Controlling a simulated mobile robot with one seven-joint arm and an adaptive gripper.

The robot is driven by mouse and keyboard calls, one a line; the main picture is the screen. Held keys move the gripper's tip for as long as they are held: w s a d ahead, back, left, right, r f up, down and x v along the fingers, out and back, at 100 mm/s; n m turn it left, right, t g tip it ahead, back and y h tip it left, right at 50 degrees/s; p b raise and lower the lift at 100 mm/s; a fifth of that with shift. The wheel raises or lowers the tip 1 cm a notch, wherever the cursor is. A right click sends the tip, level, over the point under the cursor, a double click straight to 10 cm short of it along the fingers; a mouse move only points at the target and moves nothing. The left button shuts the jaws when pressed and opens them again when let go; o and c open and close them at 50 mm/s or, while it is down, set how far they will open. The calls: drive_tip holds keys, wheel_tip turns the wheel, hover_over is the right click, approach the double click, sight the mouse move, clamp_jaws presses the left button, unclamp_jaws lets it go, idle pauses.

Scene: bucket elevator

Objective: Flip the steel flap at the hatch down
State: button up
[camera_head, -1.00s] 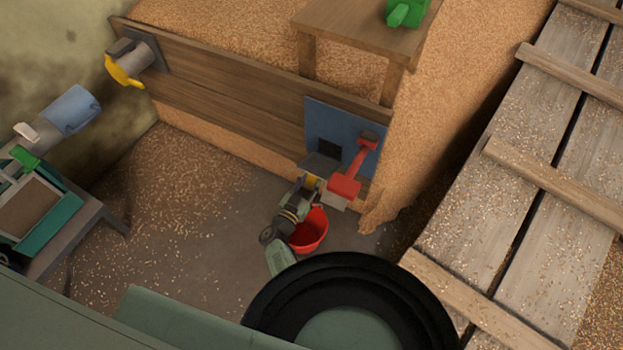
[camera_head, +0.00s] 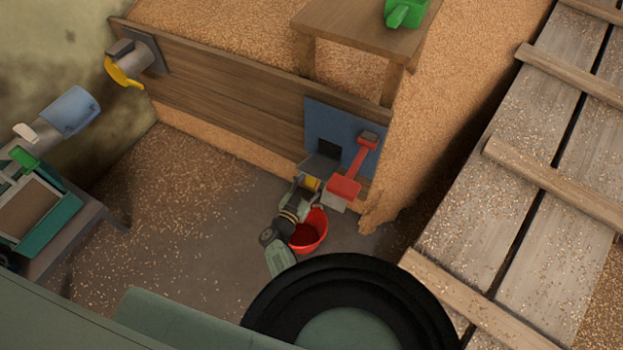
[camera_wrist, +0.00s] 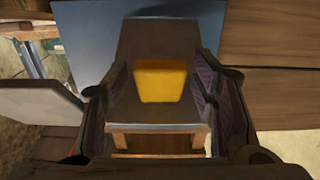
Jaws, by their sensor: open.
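The grey steel flap (camera_head: 320,164) stands out from the blue hatch plate (camera_head: 313,120), just below the dark square opening (camera_head: 329,148). In the wrist view the flap (camera_wrist: 140,50) runs up the middle and carries a yellow block (camera_wrist: 161,81). My gripper (camera_head: 310,184) is at the flap's near end in the head view. In the wrist view my gripper (camera_wrist: 163,82) is open, with one finger on each side of the yellow block. Gaps show between the block and both fingers, so it is not clamped. The flap's hinge is not clear.
A red lever (camera_head: 352,176) is just right of my gripper. A red bucket (camera_head: 312,232) stands below my wrist. A wooden plank wall (camera_head: 220,85) extends left, and a wooden table (camera_head: 350,20) stands behind. A grey plate (camera_wrist: 40,98) is left in the wrist view.

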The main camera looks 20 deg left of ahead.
wheel_tip(320, 180, up, 10)
idle(0.6)
